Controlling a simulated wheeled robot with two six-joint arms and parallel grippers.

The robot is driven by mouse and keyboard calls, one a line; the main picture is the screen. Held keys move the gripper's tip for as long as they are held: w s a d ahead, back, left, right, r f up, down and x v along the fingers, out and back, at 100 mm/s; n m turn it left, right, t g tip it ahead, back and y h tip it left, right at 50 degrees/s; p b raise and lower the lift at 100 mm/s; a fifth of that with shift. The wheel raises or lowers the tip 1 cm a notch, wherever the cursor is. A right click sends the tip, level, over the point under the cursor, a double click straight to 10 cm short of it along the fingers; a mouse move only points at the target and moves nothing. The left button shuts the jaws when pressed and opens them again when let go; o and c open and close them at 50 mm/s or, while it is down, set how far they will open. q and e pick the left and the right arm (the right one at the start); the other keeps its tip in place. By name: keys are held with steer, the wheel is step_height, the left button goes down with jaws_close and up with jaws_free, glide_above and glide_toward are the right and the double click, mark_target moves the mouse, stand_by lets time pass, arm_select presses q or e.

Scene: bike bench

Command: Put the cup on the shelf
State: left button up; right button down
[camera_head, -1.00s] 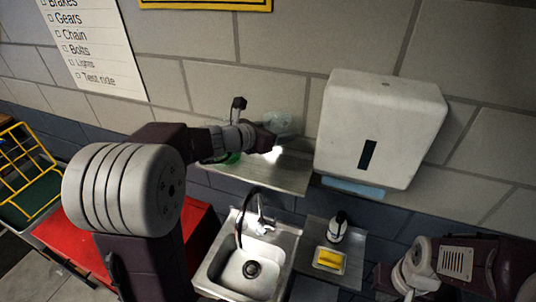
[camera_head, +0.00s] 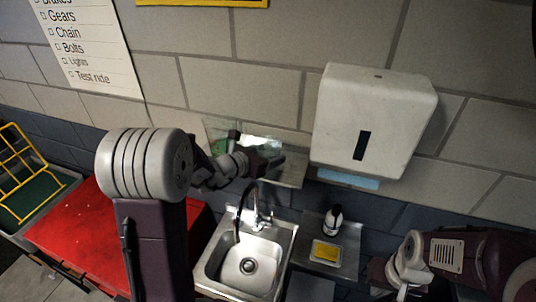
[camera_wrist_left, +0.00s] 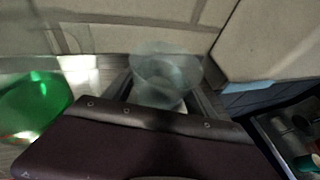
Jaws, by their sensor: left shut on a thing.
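A clear, pale cup (camera_wrist_left: 165,75) shows in the left wrist view, held between the fingers of my left gripper (camera_wrist_left: 163,100). In the head view, my left gripper (camera_head: 272,166) is in front of the metal shelf (camera_head: 291,177) on the wall; the cup is hard to make out there. I cannot tell whether the cup touches the shelf. My right gripper (camera_head: 403,289) is at the lower right, away from the shelf; its jaws are too small and dark to read.
A green, glassy thing (camera_wrist_left: 32,108) is left of the cup. A white dispenser (camera_head: 373,125) hangs right of the shelf. Below are a sink (camera_head: 246,262) with a tall faucet, a soap bottle (camera_head: 333,219) and a yellow sponge (camera_head: 327,252).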

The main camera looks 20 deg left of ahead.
arm_select(q)
steer(key=shift+w+f, duration=0.15)
steer(key=shift+w, duration=0.05)
steer(key=o, duration=1.5)
steer(key=shift+d, duration=0.15)
steer(key=shift+c, duration=0.2)
steer(key=shift+s, duration=0.1)
steer(key=shift+r, duration=0.25)
steer(key=b+v, duration=0.1)
steer(key=v, duration=1)
steer(key=shift+s+a, duration=0.2)
steer(key=shift+s, duration=0.15)
